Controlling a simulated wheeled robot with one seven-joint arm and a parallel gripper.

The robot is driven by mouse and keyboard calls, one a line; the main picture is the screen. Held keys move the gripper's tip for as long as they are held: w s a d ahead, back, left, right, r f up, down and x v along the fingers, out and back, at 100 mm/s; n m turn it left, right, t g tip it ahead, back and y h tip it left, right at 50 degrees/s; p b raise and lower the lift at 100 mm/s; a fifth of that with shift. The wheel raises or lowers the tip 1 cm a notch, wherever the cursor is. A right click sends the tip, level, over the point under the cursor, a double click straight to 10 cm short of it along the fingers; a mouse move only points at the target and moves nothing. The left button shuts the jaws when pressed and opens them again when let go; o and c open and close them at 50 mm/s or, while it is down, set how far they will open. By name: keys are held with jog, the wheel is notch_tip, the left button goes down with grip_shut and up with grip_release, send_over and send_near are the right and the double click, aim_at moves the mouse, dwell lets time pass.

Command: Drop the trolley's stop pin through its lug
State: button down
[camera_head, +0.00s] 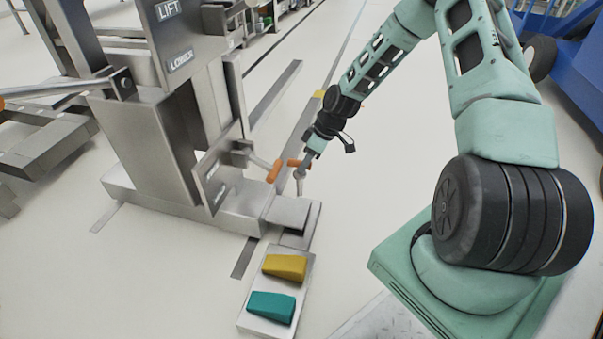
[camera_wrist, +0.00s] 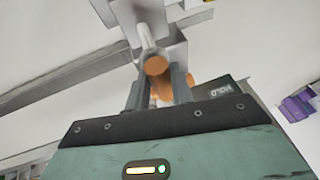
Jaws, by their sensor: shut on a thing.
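My gripper (camera_head: 303,161) is low beside the steel bin lifter (camera_head: 150,140), pointing down. It is shut on an orange-handled piece, which looks like the stop pin (camera_head: 299,176). Its grey shank hangs below the fingers, above the floor near the lifter's foot plate. In the wrist view, the two fingers of my gripper (camera_wrist: 160,85) close on an orange part (camera_wrist: 163,98), largely hidden behind the lever's end. I cannot clearly make out the lug or whether the shank touches anything.
A lever with an orange grip (camera_head: 274,171) sticks out from the lifter, close left of my gripper. A light plate (camera_head: 262,323) carries a yellow wedge (camera_head: 285,267) and a teal wedge (camera_head: 271,307). A blue frame (camera_head: 575,60) stands at right. Floor below my forearm is clear.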

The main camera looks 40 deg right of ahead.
aim_at(306, 176)
jog(key=shift+f+b, duration=3.5)
jog(key=shift+b, duration=0.05)
jog(key=shift+f+p, duration=0.1)
jog(key=shift+p, duration=0.3)
jog(key=shift+f+b, duration=1.55)
jog(key=shift+f, duration=2.75)
jog(key=c, duration=1.1)
grip_release()
jog(key=shift+c, duration=0.2)
